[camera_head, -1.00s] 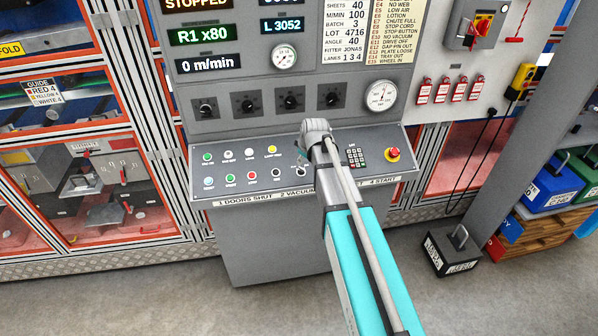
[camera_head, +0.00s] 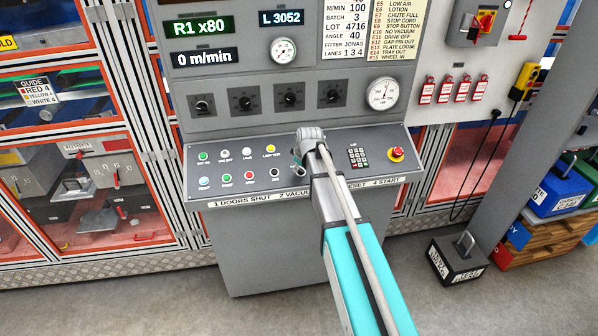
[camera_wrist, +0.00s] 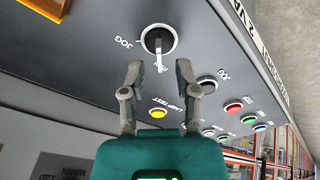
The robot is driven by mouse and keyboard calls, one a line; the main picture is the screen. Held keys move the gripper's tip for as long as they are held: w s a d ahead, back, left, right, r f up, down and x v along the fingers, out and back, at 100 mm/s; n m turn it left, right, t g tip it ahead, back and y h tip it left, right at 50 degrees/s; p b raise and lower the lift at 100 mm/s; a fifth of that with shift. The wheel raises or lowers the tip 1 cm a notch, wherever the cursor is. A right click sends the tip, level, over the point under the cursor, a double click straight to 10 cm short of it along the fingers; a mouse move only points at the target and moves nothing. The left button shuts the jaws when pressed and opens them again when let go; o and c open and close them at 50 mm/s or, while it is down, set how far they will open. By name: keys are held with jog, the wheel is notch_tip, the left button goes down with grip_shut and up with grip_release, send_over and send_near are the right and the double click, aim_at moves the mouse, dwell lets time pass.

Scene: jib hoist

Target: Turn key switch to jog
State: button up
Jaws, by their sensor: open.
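The key switch (camera_wrist: 159,41) shows in the wrist view as a round black barrel with a bright ring, set in the grey console top. Its key (camera_wrist: 158,52) points down in the picture to the RUN label; the JOG label (camera_wrist: 124,42) is left of the switch. My gripper (camera_wrist: 159,68) is open and empty, its two fingertips just below the switch, one on each side of the key's line. I cannot tell how high they are above the panel. In the head view my own wrist hides most of the gripper and the switch area.
A yellow lamp-test button (camera_wrist: 159,113) and several coloured buttons lie close by on the console (camera_head: 225,192). A keypad (camera_head: 358,157) and a red emergency stop (camera_head: 396,154) are to the right of my arm. The upright panel with dials (camera_head: 335,95) rises behind.

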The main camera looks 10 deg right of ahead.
jog(key=shift+w+f+b, duration=0.25)
jog(key=shift+f+b, duration=0.1)
jog(key=shift+f, duration=0.15)
grip_shut()
